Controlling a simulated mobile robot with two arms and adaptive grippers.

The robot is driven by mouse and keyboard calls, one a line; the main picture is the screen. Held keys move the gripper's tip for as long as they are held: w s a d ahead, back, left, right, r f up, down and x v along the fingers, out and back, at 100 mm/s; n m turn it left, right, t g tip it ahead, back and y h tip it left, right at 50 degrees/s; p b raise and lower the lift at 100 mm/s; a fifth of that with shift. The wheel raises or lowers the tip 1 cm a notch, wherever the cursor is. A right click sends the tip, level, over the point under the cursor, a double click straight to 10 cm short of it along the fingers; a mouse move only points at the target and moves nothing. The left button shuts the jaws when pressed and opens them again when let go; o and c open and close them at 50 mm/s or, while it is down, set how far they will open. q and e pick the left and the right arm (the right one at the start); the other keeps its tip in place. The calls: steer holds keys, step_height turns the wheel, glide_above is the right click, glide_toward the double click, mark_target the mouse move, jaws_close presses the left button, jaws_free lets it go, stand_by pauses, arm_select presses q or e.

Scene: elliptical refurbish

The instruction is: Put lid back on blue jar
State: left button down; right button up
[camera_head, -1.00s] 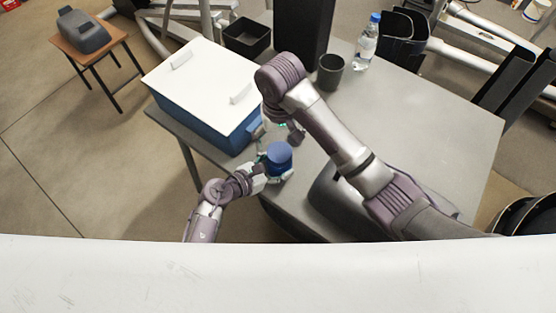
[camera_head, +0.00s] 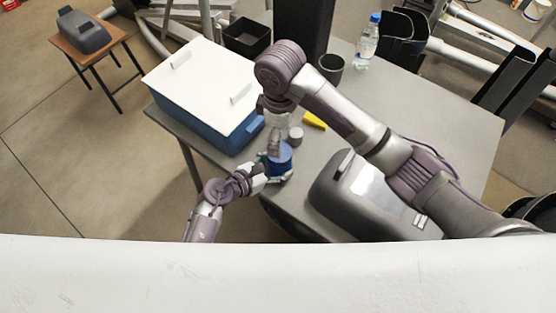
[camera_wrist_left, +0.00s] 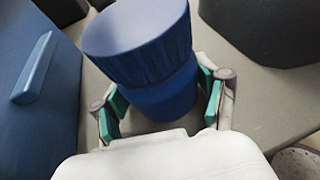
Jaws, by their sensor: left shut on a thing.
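The blue jar (camera_head: 281,168) stands near the table's left front edge; it also shows in the left wrist view (camera_wrist_left: 165,98). A wider blue lid (camera_wrist_left: 143,53) with a ribbed side sits on top of the jar in the left wrist view. I cannot tell how tightly it sits. My left gripper (camera_head: 268,172) is shut around the jar's lower body, with its green-padded fingers on both sides in the left wrist view (camera_wrist_left: 165,104). My right gripper (camera_head: 273,148) points down at the lid's far left side; its fingertips are too small to read.
A white-lidded blue box (camera_head: 208,85) stands left of the jar. A yellow object (camera_head: 314,121), a dark cup (camera_head: 331,68) and a water bottle (camera_head: 367,42) are farther back.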

arm_select(q)
steer(key=shift+s+f, duration=0.1)
arm_select(e)
step_height(320, 180, down, 8)
steer(key=shift+r, duration=0.1)
stand_by(0.3)
steer(key=c, duration=1.2)
steer(key=o, duration=1.4)
steer(key=shift+c, duration=0.2)
step_height(320, 180, up, 12)
